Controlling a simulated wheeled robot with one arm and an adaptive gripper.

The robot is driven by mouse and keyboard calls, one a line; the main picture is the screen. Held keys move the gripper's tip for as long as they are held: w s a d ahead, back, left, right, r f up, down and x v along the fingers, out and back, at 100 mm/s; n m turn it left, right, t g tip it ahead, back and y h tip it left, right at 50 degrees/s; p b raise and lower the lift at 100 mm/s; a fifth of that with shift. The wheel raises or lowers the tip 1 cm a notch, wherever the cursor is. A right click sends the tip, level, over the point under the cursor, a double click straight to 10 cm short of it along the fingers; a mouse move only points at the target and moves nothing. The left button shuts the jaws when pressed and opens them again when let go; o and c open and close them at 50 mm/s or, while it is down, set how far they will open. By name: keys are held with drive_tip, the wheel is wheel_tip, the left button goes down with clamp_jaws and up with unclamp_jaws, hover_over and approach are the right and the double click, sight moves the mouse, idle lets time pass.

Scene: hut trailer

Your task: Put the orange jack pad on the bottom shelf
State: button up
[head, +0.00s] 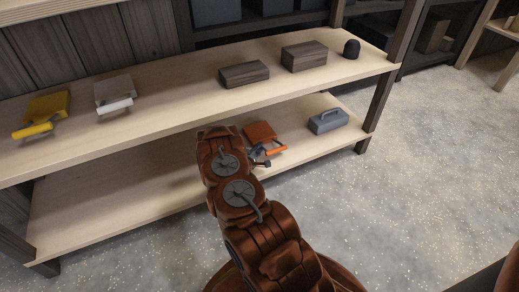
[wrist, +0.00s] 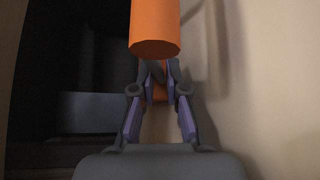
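The orange jack pad (head: 261,134) is at the bottom shelf (head: 120,190), right of the shelf's middle. It looks flat and level; I cannot tell whether it rests on the boards or hangs just above them. My gripper (head: 262,158) is at its near side, by the handle bar. In the wrist view the orange handle's round end (wrist: 155,30) fills the top middle. The two fingertips of my gripper (wrist: 160,88) are drawn close together, with a bit of orange between them. My arm hides part of the shelf.
A grey toolbox (head: 328,121) stands on the bottom shelf to the right of the pad. The top shelf (head: 170,95) above holds a yellow pad (head: 47,107), a white pad (head: 114,88), two dark wooden boxes (head: 244,74) and a black object (head: 351,49). The bottom shelf's left is clear.

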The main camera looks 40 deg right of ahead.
drive_tip(key=shift+o, duration=0.6)
drive_tip(key=p+v, duration=0.4)
drive_tip(key=v, duration=0.8)
